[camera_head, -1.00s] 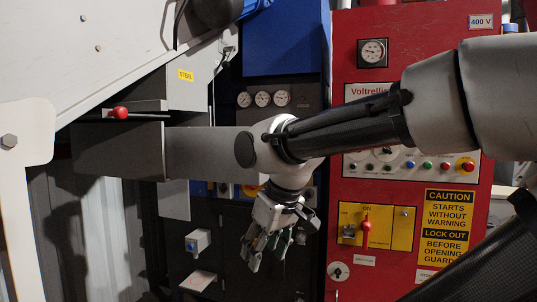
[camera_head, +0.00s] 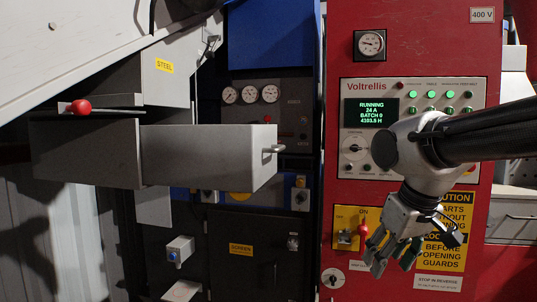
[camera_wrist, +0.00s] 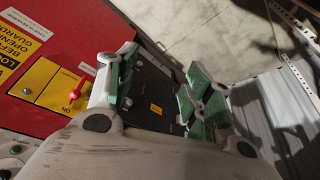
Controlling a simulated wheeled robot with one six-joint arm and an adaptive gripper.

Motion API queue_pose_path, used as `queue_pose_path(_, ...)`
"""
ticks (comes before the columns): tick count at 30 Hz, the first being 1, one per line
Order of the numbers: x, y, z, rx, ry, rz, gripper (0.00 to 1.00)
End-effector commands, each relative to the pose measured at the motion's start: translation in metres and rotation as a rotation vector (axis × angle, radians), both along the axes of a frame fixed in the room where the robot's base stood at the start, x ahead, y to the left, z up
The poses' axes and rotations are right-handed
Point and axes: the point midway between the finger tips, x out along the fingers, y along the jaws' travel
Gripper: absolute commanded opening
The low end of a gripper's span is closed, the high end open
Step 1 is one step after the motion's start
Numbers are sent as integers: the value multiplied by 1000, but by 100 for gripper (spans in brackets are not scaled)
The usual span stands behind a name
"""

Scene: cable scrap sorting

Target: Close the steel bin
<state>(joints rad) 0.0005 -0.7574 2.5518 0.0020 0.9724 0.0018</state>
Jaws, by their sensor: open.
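The steel bin (camera_head: 208,158) is a grey drawer-like box sticking out below the yellow STEEL label (camera_head: 164,65) in the head view. A small metal handle (camera_head: 272,150) is on its right end. It stands pulled out from its housing. My gripper (camera_head: 392,258) is to the right of the bin and lower, in front of the red cabinet, apart from the bin. Its fingers are spread and empty. In the wrist view my gripper (camera_wrist: 155,95) shows green-padded fingers apart with nothing between them. I cannot make out the bin in the wrist view.
A red-knobbed lever (camera_head: 80,107) is above the bin's left part. The red cabinet (camera_head: 340,100) carries a lit screen (camera_head: 371,118) and a yellow switch plate with a red handle (camera_head: 362,226). A dark panel labelled SCREEN (camera_head: 241,249) is below the bin.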

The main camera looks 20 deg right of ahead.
Motion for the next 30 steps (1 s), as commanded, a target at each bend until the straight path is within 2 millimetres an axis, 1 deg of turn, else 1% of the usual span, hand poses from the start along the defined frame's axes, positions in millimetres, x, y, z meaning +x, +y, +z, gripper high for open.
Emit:
queue_pose_path(1, 0, 0, 0, 0, 0, -2, 41)
queue_pose_path(4, -2, -8, -4, 0, 19, -42, 23)
queue_pose_path(6, -3, -20, -16, 4, 79, -102, 10)
queue_pose_path(8, 0, -33, -26, 17, 139, -165, 0)
queue_pose_path(9, 3, -38, -33, 50, 178, -219, 0)
queue_pose_path(11, 8, -41, -46, 137, 248, -317, 0)
queue_pose_path(14, 19, -32, -66, 358, 369, -532, 0)
queue_pose_path(15, 27, -26, -71, 465, 415, -632, 0)
queue_pose_path(17, 44, -16, -76, 645, 487, -788, 0)
queue_pose_path(19, 73, -3, -75, 888, 574, -974, 0)
queue_pose_path(20, 89, 1, -72, 1002, 612, -1051, 0)
queue_pose_path(21, 113, 5, -63, 1164, 665, -1144, 0)
queue_pose_path(22, 132, 7, -54, 1281, 703, -1201, 0)
queue_pose_path(23, 149, 9, -43, 1388, 741, -1241, 0)
queue_pose_path(24, 171, 10, -27, 1520, 789, -1277, 0)
queue_pose_path(25, 185, 13, -14, 1605, 825, -1287, 0)
queue_pose_path(26, 197, 16, 1, 1680, 861, -1288, 0)
queue_pose_path(27, 209, 18, 22, 1765, 900, -1281, 0)
queue_pose_path(30, 222, 23, 60, 1911, 1019, -1266, 0)
